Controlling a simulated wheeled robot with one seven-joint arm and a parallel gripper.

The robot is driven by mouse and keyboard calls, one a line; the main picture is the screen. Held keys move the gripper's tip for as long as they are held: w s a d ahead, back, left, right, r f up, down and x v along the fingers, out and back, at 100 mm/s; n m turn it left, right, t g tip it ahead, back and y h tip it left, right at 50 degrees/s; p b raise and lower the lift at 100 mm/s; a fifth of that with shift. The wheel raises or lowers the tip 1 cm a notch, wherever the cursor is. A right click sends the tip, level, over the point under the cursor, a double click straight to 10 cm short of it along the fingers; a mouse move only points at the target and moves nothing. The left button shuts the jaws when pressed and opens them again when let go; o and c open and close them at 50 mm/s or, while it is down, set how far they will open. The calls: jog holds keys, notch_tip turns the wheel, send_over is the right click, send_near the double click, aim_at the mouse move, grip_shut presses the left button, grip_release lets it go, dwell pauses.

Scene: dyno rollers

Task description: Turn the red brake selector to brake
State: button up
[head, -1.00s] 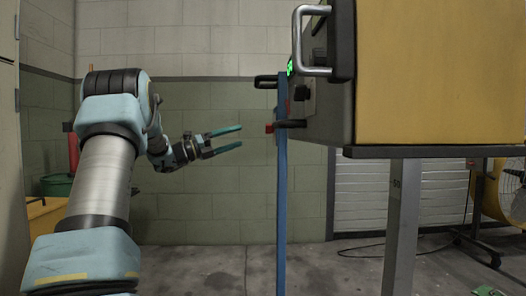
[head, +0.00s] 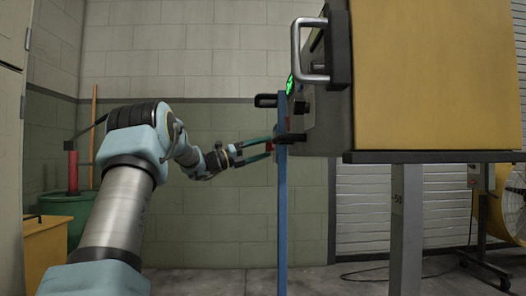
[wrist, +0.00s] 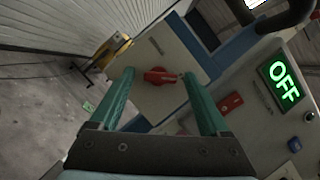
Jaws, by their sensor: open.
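A red selector knob (wrist: 158,76) with a bar-shaped handle lies roughly level on a pale plate (wrist: 165,102) in the wrist view. My gripper (wrist: 159,80) is open, with one teal finger on each side of the knob in the picture. I cannot tell whether the fingers touch it. In the head view my gripper (head: 272,147) is at the blue post (head: 282,215), beside the control box (head: 325,115). The knob is mostly hidden there by the fingers. A second red part (wrist: 230,103) sits on the panel to the right.
A green lit OFF display (wrist: 283,83) and a blue button (wrist: 294,145) are on the panel. A metal handle (head: 296,50) and a black bar (head: 268,100) stick out above my gripper. A yellow cabinet (head: 435,75) stands right.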

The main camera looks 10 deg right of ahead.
grip_shut()
dwell(0.7)
